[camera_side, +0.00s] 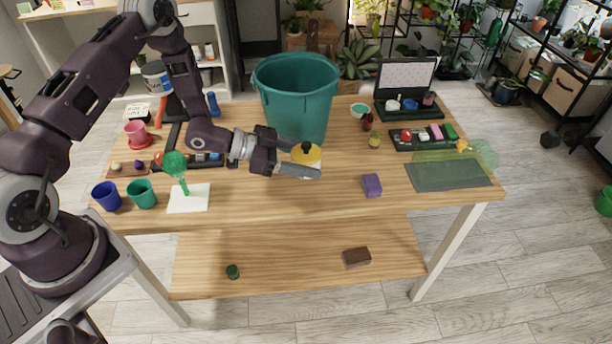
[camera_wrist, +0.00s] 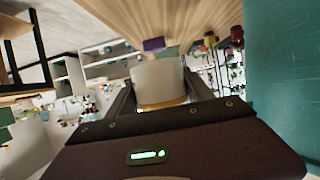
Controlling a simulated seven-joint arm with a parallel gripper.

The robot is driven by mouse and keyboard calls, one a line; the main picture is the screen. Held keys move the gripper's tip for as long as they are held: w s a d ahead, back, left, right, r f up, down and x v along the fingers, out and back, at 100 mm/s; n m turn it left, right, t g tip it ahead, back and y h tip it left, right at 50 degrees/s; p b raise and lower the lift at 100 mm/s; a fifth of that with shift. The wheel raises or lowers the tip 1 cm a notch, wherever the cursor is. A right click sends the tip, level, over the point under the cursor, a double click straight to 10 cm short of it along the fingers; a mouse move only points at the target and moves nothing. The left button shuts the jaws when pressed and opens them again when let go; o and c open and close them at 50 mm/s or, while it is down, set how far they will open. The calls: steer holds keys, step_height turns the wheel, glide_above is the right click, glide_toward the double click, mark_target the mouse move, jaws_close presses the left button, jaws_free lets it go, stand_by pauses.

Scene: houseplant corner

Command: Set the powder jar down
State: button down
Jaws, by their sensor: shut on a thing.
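The powder jar (camera_side: 306,155), with a yellow lid and a dark knob, is between the fingers of my gripper (camera_side: 300,164) in the side view. My gripper is shut on it, and the near finger hides its lower part. In the wrist view the jar's pale body (camera_wrist: 158,80) sits between the two fingers, its yellow rim toward the palm. The jar is over the middle of the wooden table (camera_side: 310,205), in front of the teal bin. I cannot tell whether its base touches the tabletop.
The large teal bin (camera_side: 296,95) stands close behind my gripper. A purple block (camera_side: 372,185) lies to the right. A dark mat (camera_side: 448,176) and black tray (camera_side: 405,147) are farther right. A green scoop (camera_side: 176,166) and white sheet (camera_side: 188,198) are left. The front middle is clear.

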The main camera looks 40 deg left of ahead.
step_height(320, 180, up, 21)
steer(key=w+r+n+t+y, duration=0.4)
steer(key=w+r+n+y, duration=0.6)
steer(key=w+r+y, duration=0.15)
steer(key=s+a+f+n+g+y, duration=0.1)
steer(key=a+f+n+g+y, duration=0.1)
steer(key=a+n+y, duration=0.35)
steer(key=n+g+y, duration=0.6)
steer(key=n+g, duration=0.5)
steer(key=n, duration=0.1)
glide_above(228, 202)
step_height(228, 202, down, 11)
step_height(228, 202, down, 27)
steer(key=shift+f, duration=0.2)
